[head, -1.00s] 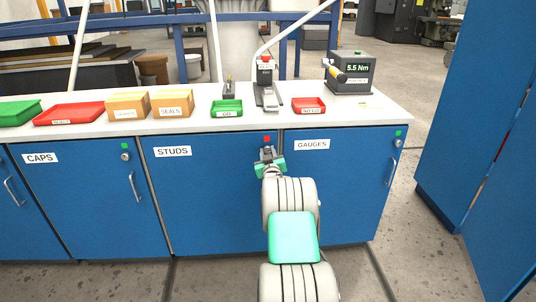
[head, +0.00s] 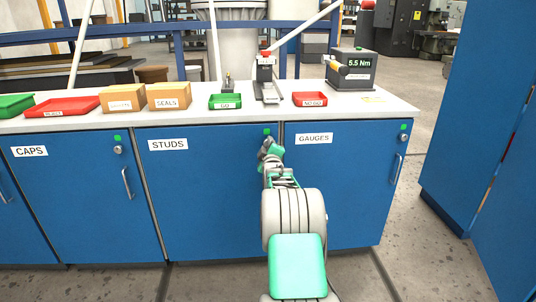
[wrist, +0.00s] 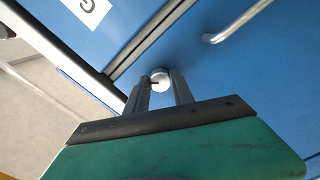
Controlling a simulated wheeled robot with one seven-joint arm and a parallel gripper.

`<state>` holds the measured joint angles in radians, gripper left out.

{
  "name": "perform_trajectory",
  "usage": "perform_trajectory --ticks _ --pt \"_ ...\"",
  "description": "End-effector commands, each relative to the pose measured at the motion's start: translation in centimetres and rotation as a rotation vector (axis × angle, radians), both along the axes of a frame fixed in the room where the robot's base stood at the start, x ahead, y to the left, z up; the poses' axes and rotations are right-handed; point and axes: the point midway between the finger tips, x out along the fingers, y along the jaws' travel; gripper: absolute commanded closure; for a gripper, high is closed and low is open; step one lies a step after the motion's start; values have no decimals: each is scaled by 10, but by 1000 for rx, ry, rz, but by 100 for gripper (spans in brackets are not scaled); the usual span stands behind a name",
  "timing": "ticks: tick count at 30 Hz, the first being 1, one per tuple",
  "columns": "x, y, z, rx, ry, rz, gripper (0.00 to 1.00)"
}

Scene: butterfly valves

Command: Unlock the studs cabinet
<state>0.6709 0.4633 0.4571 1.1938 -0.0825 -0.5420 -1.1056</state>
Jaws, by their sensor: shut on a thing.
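The studs cabinet (head: 205,205) is a blue door with a white STUDS label (head: 168,144) in the head view. A small green indicator (head: 267,132) shows at its top right corner. My gripper (head: 269,147) is at that corner, just below the indicator, and hides the lock there in the head view. In the wrist view, my gripper (wrist: 159,88) has its two fingers on either side of a round silver lock knob (wrist: 160,75) and is shut on it. A dark slot mark shows on the knob's face. The door's handle (wrist: 232,24) shows in the wrist view, apart from the fingers.
The caps cabinet (head: 80,200) and the gauges cabinet (head: 345,200) flank the studs door, each with a green indicator. The worktop (head: 210,117) above holds trays, boxes, a press and a torque tester (head: 351,70). A tall blue cabinet stands at right.

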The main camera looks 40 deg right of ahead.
Motion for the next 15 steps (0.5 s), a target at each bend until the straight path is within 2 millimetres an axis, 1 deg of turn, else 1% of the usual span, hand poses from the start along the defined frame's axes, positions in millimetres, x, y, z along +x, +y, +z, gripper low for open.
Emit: perform_trajectory --ticks 1,15 --pt "0 0 -4 -37 22 -1 100" --pt "0 0 -3 -392 267 0 100"
